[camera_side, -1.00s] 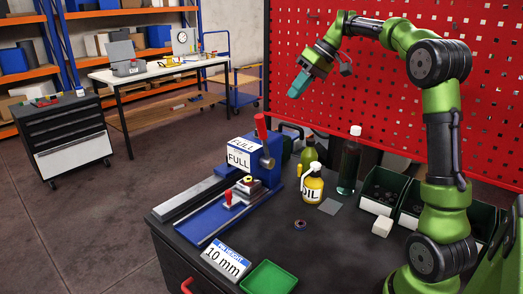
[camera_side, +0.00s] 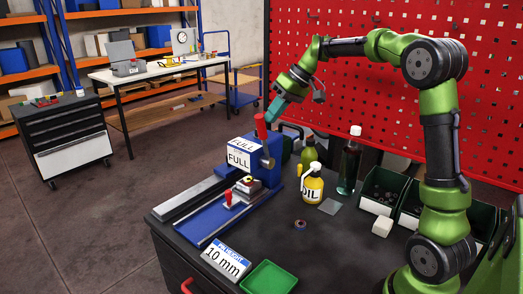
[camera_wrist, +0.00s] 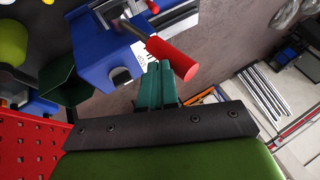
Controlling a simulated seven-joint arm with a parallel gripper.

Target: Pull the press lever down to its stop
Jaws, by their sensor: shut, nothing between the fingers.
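The press (camera_side: 270,160) is a blue block on a blue base near the left of the dark bench. Its lever ends in a red handle (camera_side: 260,126) that stands up, slightly tilted, above the block. The red handle (camera_wrist: 172,58) also shows in the wrist view, on a grey metal rod beside the blue press head (camera_wrist: 100,45). My gripper (camera_side: 272,118) has teal fingers and is shut and empty. It is close beside the upper end of the handle. In the wrist view the fingertips (camera_wrist: 160,68) overlap the handle's edge; I cannot tell whether they touch.
A white "FULL" box (camera_side: 242,154) sits at the press. The red perforated panel (camera_side: 400,80) stands behind.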

